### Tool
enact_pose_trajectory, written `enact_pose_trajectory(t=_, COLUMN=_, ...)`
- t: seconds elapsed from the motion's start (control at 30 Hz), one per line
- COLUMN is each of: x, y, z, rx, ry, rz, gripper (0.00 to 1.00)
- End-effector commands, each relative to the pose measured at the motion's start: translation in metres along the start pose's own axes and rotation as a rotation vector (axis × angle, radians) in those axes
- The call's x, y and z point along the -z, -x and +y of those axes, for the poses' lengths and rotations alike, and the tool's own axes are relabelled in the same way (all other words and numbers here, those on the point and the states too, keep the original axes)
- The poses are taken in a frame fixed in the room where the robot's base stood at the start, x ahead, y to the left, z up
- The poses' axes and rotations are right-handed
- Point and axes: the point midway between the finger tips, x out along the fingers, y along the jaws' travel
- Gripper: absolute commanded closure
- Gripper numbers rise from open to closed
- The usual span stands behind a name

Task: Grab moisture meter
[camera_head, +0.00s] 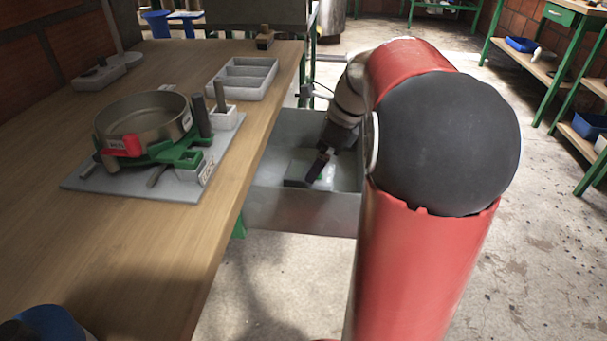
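No object in view is clearly marked as the moisture meter, and I cannot tell which it is. My gripper (320,165) reaches down into a grey metal bin (300,212) beside the wooden table. A pale, blocky object (326,178) lies under and beside the fingers. It is partly hidden by the gripper and too small to identify. I cannot tell whether the fingers touch it, or whether they are open or shut. My red and black arm covers the right side of the bin.
The wooden table (120,255) bears a round metal pan (143,115) on a green stand, a divided grey tray (244,80) and a grey device (105,72). The concrete floor (545,240) at the right is open.

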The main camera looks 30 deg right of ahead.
Motion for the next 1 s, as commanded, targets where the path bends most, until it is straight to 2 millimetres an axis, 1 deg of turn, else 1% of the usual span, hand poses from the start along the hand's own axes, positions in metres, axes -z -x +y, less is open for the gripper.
enact_pose_trajectory(t=0.03, x=0.0, y=-0.007, z=0.0, rx=-0.001, ry=0.001, rz=0.0, gripper=0.02)
enact_pose_trajectory(t=0.17, x=0.0, y=-0.021, z=-0.001, rx=-0.001, ry=0.002, rz=0.001, gripper=0.02)
enact_pose_trajectory(t=0.4, x=0.0, y=-0.056, z=-0.006, rx=-0.001, ry=0.004, rz=0.002, gripper=0.02)
enact_pose_trajectory(t=0.53, x=0.0, y=-0.063, z=-0.006, rx=0.002, ry=0.005, rz=0.002, gripper=0.02)
enact_pose_trajectory(t=0.73, x=0.0, y=-0.064, z=-0.006, rx=0.002, ry=0.006, rz=0.002, gripper=0.02)
enact_pose_trajectory(t=0.77, x=0.0, y=-0.064, z=-0.006, rx=0.002, ry=0.006, rz=0.002, gripper=0.04)
enact_pose_trajectory(t=1.0, x=0.0, y=-0.063, z=-0.006, rx=0.002, ry=0.006, rz=0.003, gripper=0.36)
